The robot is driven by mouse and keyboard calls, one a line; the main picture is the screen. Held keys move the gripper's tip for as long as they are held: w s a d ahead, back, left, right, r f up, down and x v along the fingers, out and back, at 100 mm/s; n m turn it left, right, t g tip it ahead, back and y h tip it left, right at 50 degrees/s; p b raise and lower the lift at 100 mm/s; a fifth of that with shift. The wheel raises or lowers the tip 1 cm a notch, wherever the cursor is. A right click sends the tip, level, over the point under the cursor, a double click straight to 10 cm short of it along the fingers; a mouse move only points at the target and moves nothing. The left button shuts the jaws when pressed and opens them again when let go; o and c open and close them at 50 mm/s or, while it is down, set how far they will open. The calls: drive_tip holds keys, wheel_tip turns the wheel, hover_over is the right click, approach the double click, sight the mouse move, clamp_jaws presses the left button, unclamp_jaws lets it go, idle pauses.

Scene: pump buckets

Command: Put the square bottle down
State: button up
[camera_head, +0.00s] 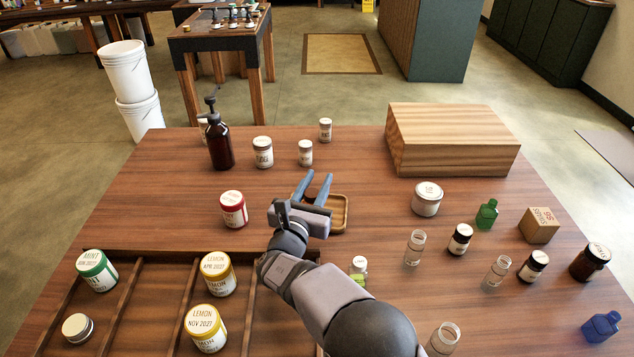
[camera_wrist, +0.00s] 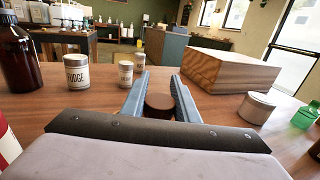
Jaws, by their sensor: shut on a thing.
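My gripper (camera_head: 314,186) is over the middle of the table, at the left edge of a small wooden tray (camera_head: 341,217). In the wrist view, its two blue fingers (camera_wrist: 160,88) are on either side of a dark brown round cap or top (camera_wrist: 160,102). I take this to be the top of the square bottle in my grip. The body below it is hidden, so its shape and whether it touches the tray or table cannot be told.
A red-lidded jar (camera_head: 233,209) stands left of my gripper. Behind are white jars (camera_head: 263,152) and a brown pump bottle (camera_head: 219,146). A wooden box (camera_head: 446,140) is at the back right. A white tin (camera_head: 427,199), green bottle (camera_head: 487,214) and several small bottles stand right. A divided rack (camera_head: 180,254) is front left.

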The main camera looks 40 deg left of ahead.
drive_tip(key=o, duration=1.1)
drive_tip(key=shift+r, duration=0.2)
drive_tip(key=v, duration=0.8)
drive_tip(key=r+v, duration=0.1)
drive_tip(key=v, duration=0.3)
